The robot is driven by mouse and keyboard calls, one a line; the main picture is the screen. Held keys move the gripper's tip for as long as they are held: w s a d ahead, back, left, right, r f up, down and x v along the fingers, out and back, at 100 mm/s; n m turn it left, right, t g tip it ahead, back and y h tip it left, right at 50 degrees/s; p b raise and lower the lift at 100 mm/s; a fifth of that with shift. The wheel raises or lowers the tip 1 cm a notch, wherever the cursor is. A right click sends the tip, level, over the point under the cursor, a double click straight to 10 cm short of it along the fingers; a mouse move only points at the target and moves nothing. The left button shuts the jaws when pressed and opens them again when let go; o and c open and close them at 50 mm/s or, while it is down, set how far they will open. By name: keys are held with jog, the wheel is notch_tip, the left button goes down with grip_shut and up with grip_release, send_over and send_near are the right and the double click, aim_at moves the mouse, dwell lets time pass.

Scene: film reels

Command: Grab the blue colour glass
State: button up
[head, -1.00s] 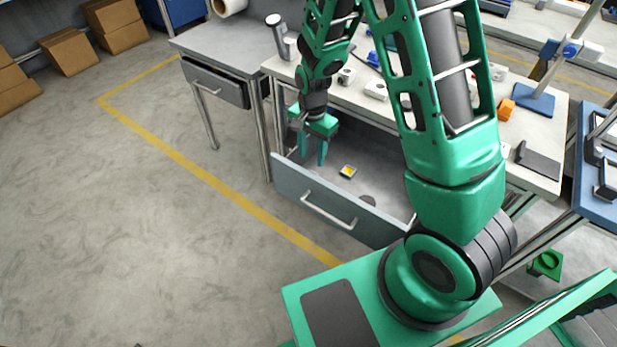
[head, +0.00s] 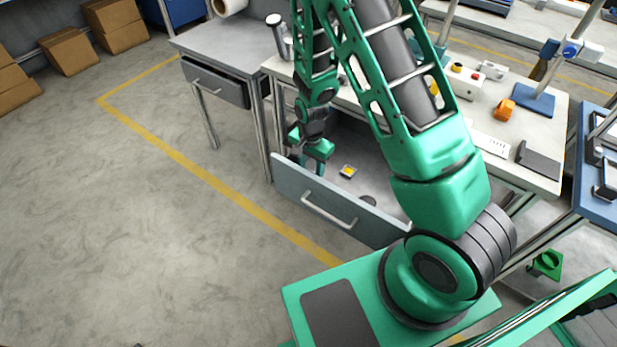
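My gripper (head: 307,158) reaches down into the open drawer (head: 322,207) at its left end. Its two green fingers stand apart. The tips are low, close behind the drawer front, and partly hidden. I cannot make out a blue glass; anything between or under the fingers is too small or covered. A small yellow and white piece (head: 348,171) lies on the drawer floor to the right of the gripper. A dark round piece (head: 368,200) lies farther right, near the drawer front.
The white workbench (head: 548,123) above the drawer holds an orange block (head: 504,110), a blue stand (head: 532,98) and other small items. A grey table (head: 230,45) stands at the left. The floor in front of the drawer is clear.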

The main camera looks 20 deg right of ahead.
jog(key=c, duration=0.8)
jog(key=shift+r, duration=0.1)
